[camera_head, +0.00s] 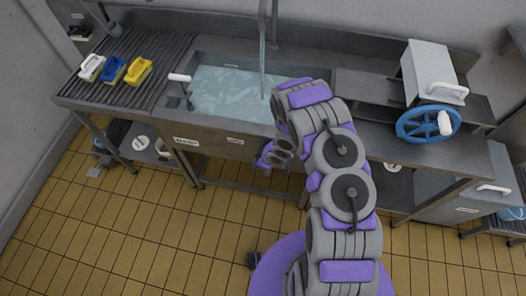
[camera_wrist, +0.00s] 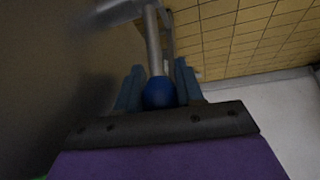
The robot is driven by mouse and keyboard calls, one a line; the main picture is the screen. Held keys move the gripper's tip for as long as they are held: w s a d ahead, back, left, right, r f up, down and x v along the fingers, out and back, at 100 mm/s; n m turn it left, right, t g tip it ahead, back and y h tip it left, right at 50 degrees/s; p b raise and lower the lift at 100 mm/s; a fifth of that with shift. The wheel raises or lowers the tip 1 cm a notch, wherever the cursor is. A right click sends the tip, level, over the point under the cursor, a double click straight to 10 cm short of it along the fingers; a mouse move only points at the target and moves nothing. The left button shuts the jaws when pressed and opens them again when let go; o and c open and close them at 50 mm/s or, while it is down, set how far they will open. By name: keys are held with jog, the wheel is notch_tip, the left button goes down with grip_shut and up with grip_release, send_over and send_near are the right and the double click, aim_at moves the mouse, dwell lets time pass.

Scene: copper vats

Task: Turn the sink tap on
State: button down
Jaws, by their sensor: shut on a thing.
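The sink (camera_head: 225,92) holds pale blue water in the head view. A vertical tap pipe (camera_head: 262,18) comes down over it, and a thin pale stream (camera_head: 262,75) runs from it to the water. My gripper (camera_head: 268,157) is in front of the sink's front panel, partly hidden by my arm. In the wrist view my gripper (camera_wrist: 159,80) is shut on a blue ball knob (camera_wrist: 158,93) at the end of a metal rod (camera_wrist: 153,40). The ball sits between the two fingers. The rod is not clearly visible in the head view.
A white-handled lever (camera_head: 180,78) stands at the sink's left rim. Several brushes, including a yellow one (camera_head: 138,71), lie on the ribbed drainboard (camera_head: 135,48). A blue wheel (camera_head: 428,123) and a grey box (camera_head: 430,68) are at the right. Tiled floor (camera_head: 130,225) is open at the left front.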

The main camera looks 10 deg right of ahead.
jog(key=a+f+g+h+p, duration=0.1)
jog(key=h+p, duration=0.1)
jog(key=p, duration=0.1)
jog(key=w+a+f+h+p, duration=0.1)
jog(key=a+h+p, duration=0.1)
jog(key=h+p, duration=0.1)
jog(key=shift+f+g+p, duration=0.3)
jog(key=shift+f+g, duration=0.05)
jog(key=shift+g, duration=0.05)
jog(key=shift+f, duration=0.1)
jog(key=c, duration=0.8)
grip_release()
jog(key=shift+w, duration=0.1)
jog(key=shift+a, duration=0.1)
jog(key=r+p, duration=0.1)
jog(key=r, duration=0.4)
jog(key=s+r+p, duration=0.1)
jog(key=r, duration=0.5)
jog(key=s+a+r+p, duration=0.1)
jog(key=r, duration=0.5)
jog(key=shift+s+r, duration=0.1)
